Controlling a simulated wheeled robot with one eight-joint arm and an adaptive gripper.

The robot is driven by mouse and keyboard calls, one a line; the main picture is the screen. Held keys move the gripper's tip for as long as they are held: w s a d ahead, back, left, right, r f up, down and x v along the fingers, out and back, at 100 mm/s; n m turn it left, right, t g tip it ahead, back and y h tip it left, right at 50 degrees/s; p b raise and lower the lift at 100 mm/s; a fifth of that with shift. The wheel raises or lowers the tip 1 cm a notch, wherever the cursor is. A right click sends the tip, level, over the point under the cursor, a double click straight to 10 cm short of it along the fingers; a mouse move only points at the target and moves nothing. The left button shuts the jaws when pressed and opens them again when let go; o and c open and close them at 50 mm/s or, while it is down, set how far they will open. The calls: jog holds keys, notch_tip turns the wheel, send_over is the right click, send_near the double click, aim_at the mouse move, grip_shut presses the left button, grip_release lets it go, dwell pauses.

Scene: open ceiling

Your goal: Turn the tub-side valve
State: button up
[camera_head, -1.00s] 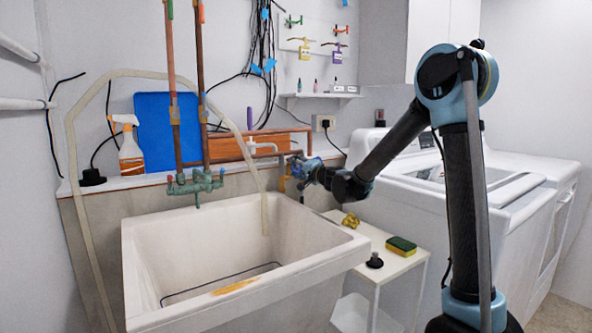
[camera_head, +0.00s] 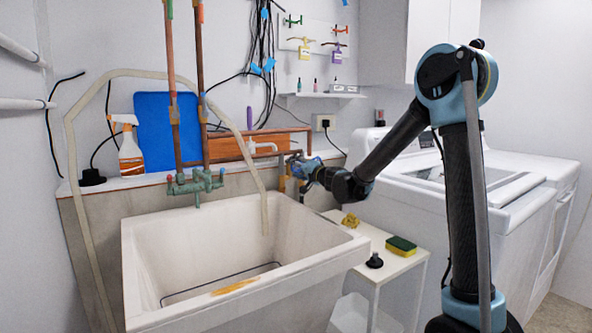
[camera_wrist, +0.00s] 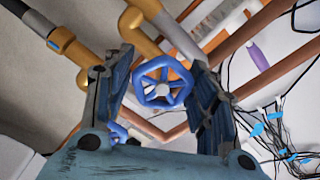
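A blue spoked wheel valve with a pale hub (camera_wrist: 161,84) sits on yellow and copper piping in the wrist view. My gripper (camera_wrist: 162,65) is open, with one dark-blue finger on each side of the wheel. The gaps at the rim are small, and I cannot tell whether either finger touches it. In the head view my gripper (camera_head: 300,166) is at the pipes beyond the tub's back right corner and hides the wheel. The white utility tub (camera_head: 210,240) stands in front.
A small white side table (camera_head: 392,262) holds a sponge (camera_head: 401,245), a black knob-like item (camera_head: 374,261) and a yellow fitting (camera_head: 350,221). A pale hose (camera_head: 72,190) arches over the tub. White washing machines (camera_head: 440,180) stand at the right. Copper pipes and cables crowd the wall.

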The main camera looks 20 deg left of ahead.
jog(key=shift+o, duration=1.2)
jog(key=v, duration=1.2)
jog(key=shift+w, duration=0.1)
